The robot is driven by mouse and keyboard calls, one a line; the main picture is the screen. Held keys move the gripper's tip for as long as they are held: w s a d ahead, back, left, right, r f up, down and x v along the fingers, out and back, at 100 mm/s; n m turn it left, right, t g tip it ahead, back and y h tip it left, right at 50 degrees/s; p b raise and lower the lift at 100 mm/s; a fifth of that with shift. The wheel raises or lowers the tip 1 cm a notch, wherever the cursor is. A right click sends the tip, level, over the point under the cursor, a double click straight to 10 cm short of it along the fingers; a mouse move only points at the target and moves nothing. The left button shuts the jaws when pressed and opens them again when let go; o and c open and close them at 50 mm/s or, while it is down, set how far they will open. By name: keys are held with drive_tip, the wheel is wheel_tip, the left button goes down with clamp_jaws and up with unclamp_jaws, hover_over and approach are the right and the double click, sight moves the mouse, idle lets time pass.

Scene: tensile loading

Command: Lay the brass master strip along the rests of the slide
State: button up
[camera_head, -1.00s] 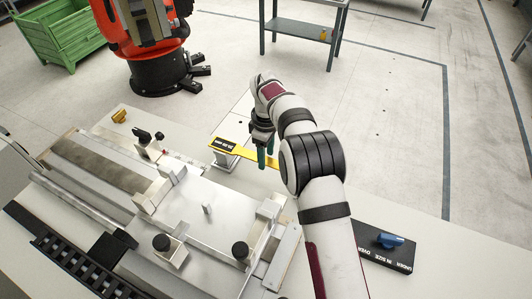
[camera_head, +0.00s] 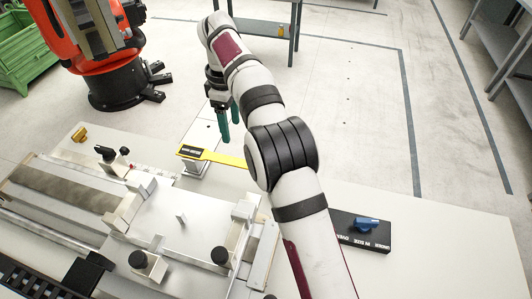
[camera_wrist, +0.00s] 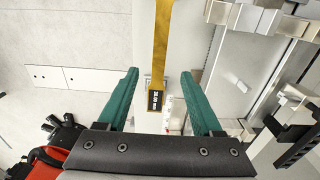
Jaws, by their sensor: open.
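The brass master strip (camera_head: 225,158) is a flat yellow bar with a black label at its left end. Its labelled end lies over a small pale stand (camera_head: 196,168); its right end is hidden behind my arm. In the wrist view the strip (camera_wrist: 160,50) runs lengthwise between my fingers, its 30.00 mm label near the palm. My gripper (camera_head: 230,124) is open, with green fingers pointing down, apart from and above the strip. It also shows in the wrist view (camera_wrist: 159,74), empty. The slide (camera_head: 175,218) is a pale metal plate with raised blocks (camera_head: 142,187) near its edges.
Black knobs (camera_head: 220,256) stand at the slide's front. A black over/under size tray (camera_head: 345,232) with a blue piece (camera_head: 366,223) lies to the right. A brass-coloured piece (camera_head: 79,135) lies at the back left. An orange robot (camera_head: 105,60) stands behind the table.

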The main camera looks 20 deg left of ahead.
drive_tip(key=s+d+r+m, duration=0.3)
drive_tip(key=s+d+m, duration=0.1)
drive_tip(key=d, duration=0.3)
drive_tip(key=s+d+r+m+y, duration=0.1)
drive_tip(key=s+d+r+m, duration=0.3)
drive_tip(key=d, duration=0.4)
drive_tip(key=s+d+r+m, duration=0.2)
drive_tip(key=s+d+m, duration=0.3)
drive_tip(key=d, duration=0.2)
drive_tip(key=s+d+f+m, duration=0.3)
drive_tip(key=s+m, duration=0.2)
drive_tip(key=s, duration=0.4)
drive_tip(key=s+d+f+m, duration=0.3)
drive_tip(key=s+f+m, duration=0.1)
drive_tip(key=s, duration=0.4)
drive_tip(key=shift+s+d+m+y, duration=0.3)
drive_tip(key=shift+s+m+y, duration=0.1)
drive_tip(key=shift+m, duration=0.4)
drive_tip(key=shift+f, duration=0.1)
